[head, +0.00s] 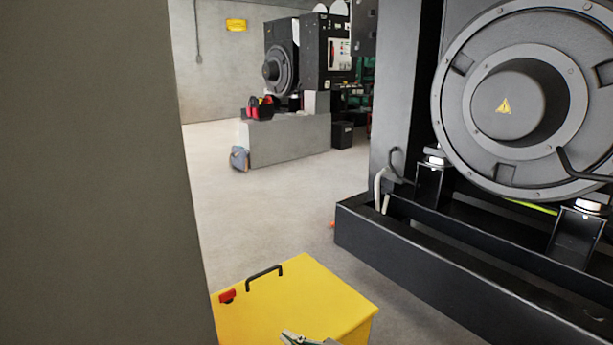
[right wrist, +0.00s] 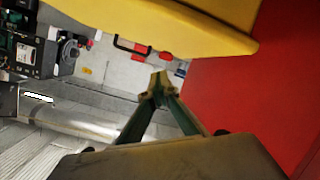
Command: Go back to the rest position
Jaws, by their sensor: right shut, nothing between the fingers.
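My right gripper (head: 300,339) just shows at the bottom edge of the head view, in front of the yellow box (head: 300,300). In the right wrist view the fingers of the right gripper (right wrist: 160,84) come together at their tips, shut, with nothing held. The yellow box also shows along the top of that view (right wrist: 190,25), close to the fingers; I cannot tell whether they touch it. My left gripper is not in view.
A wide grey upright (head: 95,170) blocks the left of the head view. A genset (head: 520,110) on a black base frame (head: 440,262) stands at right. Another genset (head: 325,55) sits on a concrete plinth (head: 290,140) behind. Open floor (head: 285,210) lies between. A red surface (right wrist: 255,100) fills the wrist view's right.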

